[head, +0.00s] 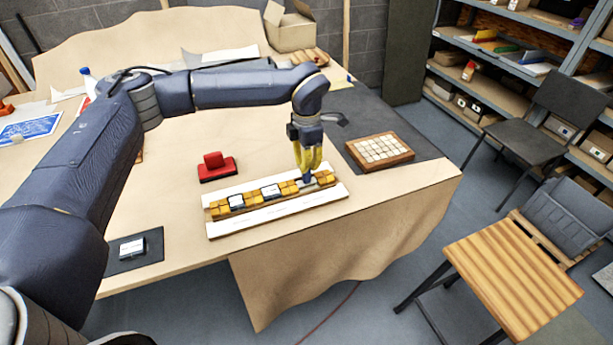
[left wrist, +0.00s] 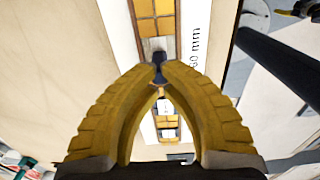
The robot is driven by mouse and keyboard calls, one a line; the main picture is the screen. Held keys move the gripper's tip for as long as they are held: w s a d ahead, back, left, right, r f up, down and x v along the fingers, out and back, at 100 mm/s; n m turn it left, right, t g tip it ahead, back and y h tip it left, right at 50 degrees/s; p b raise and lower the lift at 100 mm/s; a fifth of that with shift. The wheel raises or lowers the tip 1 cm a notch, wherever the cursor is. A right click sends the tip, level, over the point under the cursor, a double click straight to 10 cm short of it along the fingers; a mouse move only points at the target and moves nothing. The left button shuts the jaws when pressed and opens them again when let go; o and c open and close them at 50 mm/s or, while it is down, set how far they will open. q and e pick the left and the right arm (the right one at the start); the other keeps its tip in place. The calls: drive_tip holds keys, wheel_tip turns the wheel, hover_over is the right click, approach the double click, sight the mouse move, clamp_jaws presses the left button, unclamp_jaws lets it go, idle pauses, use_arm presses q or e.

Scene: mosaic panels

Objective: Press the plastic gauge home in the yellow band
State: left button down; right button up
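The yellow band (head: 218,209) is a row of yellow tiles in a long white-edged holder on the table. My left gripper (head: 307,175) has yellow fingers and points down at the band's right end. Its fingertips, also in the left wrist view (left wrist: 159,70), close on a small dark blue piece (left wrist: 158,58), which looks like the plastic gauge. The piece also shows below the fingertips in the head view (head: 307,181). It stands at a grey gap (left wrist: 157,44) beside yellow tiles; I cannot tell how deep it sits. My right gripper is not in view.
Two white tiles with dark edges (head: 236,202) sit in the band. A red block-handled tool (head: 216,166) lies behind it. A wooden tray of pale tiles (head: 380,151) is to the right. A dark mat (head: 117,265) with a white-faced piece is at front left.

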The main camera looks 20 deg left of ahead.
use_arm(q)
drive_tip(key=shift+f, duration=0.1)
drive_tip(key=shift+r, duration=4.05)
